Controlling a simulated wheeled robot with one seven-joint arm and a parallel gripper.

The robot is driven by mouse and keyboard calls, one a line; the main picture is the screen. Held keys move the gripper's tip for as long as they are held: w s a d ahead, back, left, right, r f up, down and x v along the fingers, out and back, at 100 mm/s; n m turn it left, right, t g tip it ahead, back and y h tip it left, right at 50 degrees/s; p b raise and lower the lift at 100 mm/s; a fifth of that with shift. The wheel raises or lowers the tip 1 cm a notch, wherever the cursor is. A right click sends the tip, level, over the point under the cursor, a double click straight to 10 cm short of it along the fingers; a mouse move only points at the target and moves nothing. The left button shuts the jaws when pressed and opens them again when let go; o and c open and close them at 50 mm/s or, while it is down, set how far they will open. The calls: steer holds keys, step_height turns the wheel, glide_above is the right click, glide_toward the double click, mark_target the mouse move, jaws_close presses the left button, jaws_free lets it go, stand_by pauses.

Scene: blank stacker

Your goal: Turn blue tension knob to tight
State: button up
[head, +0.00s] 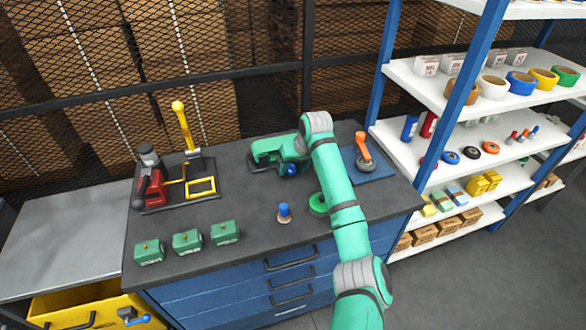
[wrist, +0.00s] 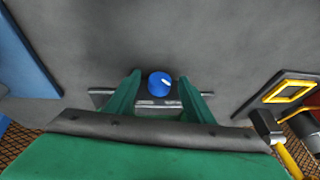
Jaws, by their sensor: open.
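The blue tension knob (wrist: 160,83) shows in the wrist view as a round blue cap with a short white pointer line slanting toward the upper right. It sits on a dark grey device (wrist: 103,95) with a pale front edge, partly hidden by my gripper. My gripper (wrist: 159,75) is open, its two green fingers on the left and right of the knob. Small gaps seem to show, but I cannot tell whether either finger touches. In the head view the knob (head: 291,169) shows small and blue beside my green gripper (head: 284,164) at the bench's back.
On the bench (head: 262,235) stand a red-and-black tool and a yellow-handled tool on a dark tray (head: 212,170), several green boxes (head: 187,242), a blue-topped item (head: 284,212), a green disc (head: 318,204) and an orange tool (head: 363,147) on a blue mat. Shelves (head: 400,75) stand right.

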steer(key=c, duration=1)
steer(key=shift+d+y, duration=0.1)
steer(key=shift+y, duration=0.6)
steer(key=shift+c, duration=0.2)
steer(key=shift+w, duration=0.1)
steer(key=o, duration=1)
steer(key=shift+o, duration=0.2)
steer(key=v, duration=1)
steer(key=shift+d+r, duration=0.2)
steer(key=shift+r, duration=0.2)
